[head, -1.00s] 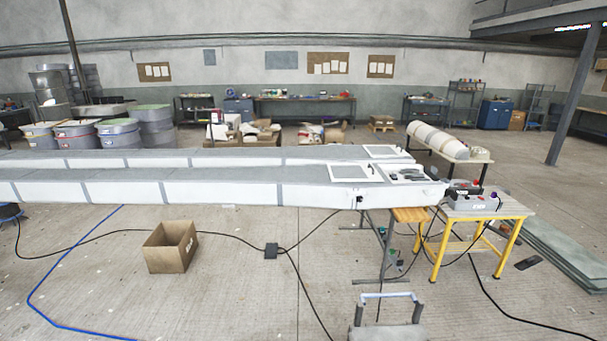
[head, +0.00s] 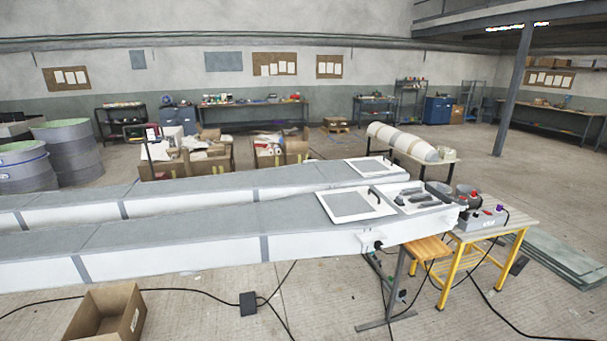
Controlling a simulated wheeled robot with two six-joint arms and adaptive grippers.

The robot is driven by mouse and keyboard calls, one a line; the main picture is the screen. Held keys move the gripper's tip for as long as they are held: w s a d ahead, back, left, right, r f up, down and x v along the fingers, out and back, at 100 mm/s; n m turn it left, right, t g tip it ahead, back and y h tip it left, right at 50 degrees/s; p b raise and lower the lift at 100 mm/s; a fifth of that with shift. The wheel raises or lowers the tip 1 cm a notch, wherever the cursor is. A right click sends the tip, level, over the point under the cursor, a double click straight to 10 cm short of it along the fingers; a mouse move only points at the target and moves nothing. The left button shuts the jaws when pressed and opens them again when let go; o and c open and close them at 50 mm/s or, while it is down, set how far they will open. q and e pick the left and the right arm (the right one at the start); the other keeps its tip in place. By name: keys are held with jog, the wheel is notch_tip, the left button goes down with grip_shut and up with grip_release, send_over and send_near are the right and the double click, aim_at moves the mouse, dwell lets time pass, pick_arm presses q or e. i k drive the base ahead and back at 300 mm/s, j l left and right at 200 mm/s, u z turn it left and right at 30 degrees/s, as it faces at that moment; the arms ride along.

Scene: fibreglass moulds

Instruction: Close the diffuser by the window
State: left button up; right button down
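I cannot make out a diffuser or a window in the head view. Two long white moulds (head: 190,251) with grey tops run side by side from the left edge to the centre right. Near its right end, the closer mould has a white-framed square panel (head: 357,205) with a dark handle. The farther mould has a similar panel (head: 370,169). A recess with dark parts (head: 415,199) lies beside the nearer panel. Neither of my grippers is in view.
A yellow-legged table (head: 495,237) with grey control boxes stands at the moulds' right end. An open cardboard box (head: 108,312) and black cables lie on the floor in front. Large drums (head: 70,150) stand at left. Floor at far right is mostly clear.

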aim_at(343, 206)
jog(key=i+j+z, duration=0.1)
jog(key=i, duration=0.4)
jog(key=i+j+z, duration=0.1)
jog(key=i, duration=0.4)
jog(key=i+j+z, duration=0.1)
jog(key=i+j, duration=0.25)
jog(key=i+j+z, duration=0.1)
jog(key=i+j, duration=0.15)
jog(key=i, duration=0.35)
